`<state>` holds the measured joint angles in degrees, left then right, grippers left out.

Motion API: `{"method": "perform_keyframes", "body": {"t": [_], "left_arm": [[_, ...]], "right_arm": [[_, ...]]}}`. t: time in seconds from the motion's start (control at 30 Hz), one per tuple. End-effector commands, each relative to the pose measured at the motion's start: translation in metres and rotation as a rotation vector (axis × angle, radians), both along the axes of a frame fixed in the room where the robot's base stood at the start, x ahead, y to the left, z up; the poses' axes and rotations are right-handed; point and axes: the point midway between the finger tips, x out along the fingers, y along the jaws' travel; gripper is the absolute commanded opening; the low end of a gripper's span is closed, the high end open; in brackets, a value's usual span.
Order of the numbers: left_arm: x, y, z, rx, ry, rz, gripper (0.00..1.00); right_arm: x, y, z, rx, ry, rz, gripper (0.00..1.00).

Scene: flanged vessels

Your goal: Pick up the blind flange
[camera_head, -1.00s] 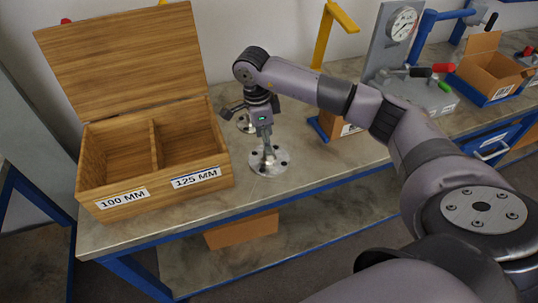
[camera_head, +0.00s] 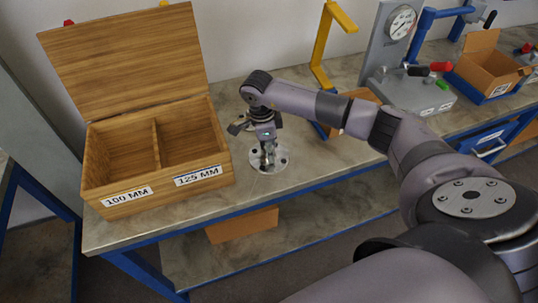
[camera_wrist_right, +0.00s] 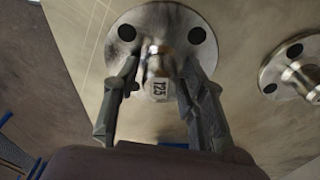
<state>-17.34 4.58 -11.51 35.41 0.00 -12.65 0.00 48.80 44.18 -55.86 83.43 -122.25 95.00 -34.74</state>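The blind flange (camera_head: 280,167) is a round metal disc with bolt holes, lying flat on the bench. In the right wrist view the flange (camera_wrist_right: 193,17) has a central stub marked 125 (camera_wrist_right: 158,66). My right gripper (camera_head: 267,157) points down over it. In the wrist view its two fingers (camera_wrist_right: 158,70) stand on either side of the stub, with small gaps showing, so it looks open around the stub. A second flange with a stub (camera_wrist_right: 297,72) lies to the right in the wrist view. My left gripper is not in view.
An open wooden box (camera_head: 207,197) with two compartments, labelled 100 MM and 125 MM, stands left of the flange. A yellow stand (camera_head: 324,50), a grey gauge fixture (camera_head: 385,45) and a cardboard box (camera_head: 490,72) stand further right. Bare bench (camera_head: 320,165) lies right of the flange.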

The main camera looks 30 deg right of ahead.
Motion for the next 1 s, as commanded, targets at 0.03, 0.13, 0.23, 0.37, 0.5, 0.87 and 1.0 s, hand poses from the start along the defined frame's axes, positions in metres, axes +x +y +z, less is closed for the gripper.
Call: {"method": "perform_keyframes", "body": {"t": [0.03,0.13,0.23,0.37,0.5,0.87,1.0], "left_arm": [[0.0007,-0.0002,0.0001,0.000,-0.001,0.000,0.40],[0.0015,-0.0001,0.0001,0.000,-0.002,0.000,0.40],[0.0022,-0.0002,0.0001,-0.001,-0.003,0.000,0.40],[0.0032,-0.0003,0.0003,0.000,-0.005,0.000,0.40],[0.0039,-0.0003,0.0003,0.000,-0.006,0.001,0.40],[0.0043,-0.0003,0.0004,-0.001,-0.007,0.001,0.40],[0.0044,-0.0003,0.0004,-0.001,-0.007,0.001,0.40]], "right_arm": [[0.0001,-0.0001,0.0002,0.000,0.000,0.000,0.33],[0.0001,-0.0001,0.0003,0.000,0.000,0.000,0.26],[0.0000,-0.0002,0.0003,0.000,0.000,0.000,0.20],[0.0000,-0.0002,0.0004,0.000,0.000,0.000,0.11],[0.0000,-0.0002,0.0004,0.000,0.000,0.000,0.02],[0.0001,-0.0002,0.0005,0.000,0.000,0.000,0.00],[0.0001,-0.0002,0.0005,0.000,0.000,0.000,0.00]]}}
